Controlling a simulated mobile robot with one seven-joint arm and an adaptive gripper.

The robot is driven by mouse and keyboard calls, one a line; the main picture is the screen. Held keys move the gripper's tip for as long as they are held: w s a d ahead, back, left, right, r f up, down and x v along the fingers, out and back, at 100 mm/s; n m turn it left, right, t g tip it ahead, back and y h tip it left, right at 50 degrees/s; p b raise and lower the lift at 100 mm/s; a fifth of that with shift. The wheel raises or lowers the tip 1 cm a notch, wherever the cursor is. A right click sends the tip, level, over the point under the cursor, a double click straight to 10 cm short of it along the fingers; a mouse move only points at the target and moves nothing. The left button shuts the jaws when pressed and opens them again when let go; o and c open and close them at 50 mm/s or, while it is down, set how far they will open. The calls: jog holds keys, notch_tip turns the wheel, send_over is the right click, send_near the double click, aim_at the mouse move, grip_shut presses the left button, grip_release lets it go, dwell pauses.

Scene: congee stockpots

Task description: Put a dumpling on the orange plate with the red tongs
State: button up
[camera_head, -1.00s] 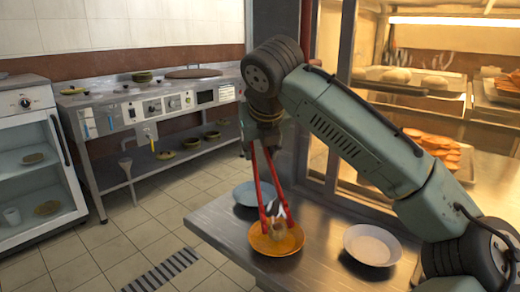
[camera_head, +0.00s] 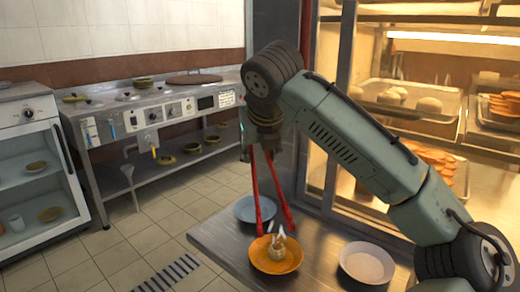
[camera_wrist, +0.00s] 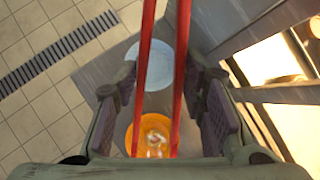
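My gripper (camera_head: 266,138) holds the red tongs (camera_head: 256,195), which hang down with their two arms spread apart; the tongs also show between my gripper's fingers (camera_wrist: 164,105) in the wrist view. A small pale dumpling (camera_head: 278,251) with white wisps above it sits on the orange plate (camera_head: 262,265). The tong tips are apart, on either side above the dumpling, and do not seem to grip it. In the wrist view the dumpling (camera_wrist: 154,145) lies on the orange plate (camera_wrist: 131,140) between the tong arms.
A blue plate (camera_head: 246,206) lies behind the orange one, and a white plate (camera_head: 367,263) to the right, all on the metal counter (camera_head: 322,240). A lit glass cabinet with food trays (camera_head: 410,110) stands behind. A stove bench (camera_head: 160,108) is at the left.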

notch_tip(320, 180, up, 6)
jog(key=p, duration=0.5)
jog(key=shift+f, duration=0.15)
jog(key=shift+o, duration=0.2)
jog(key=shift+s+f, duration=0.1)
jog(key=shift+c, duration=0.3)
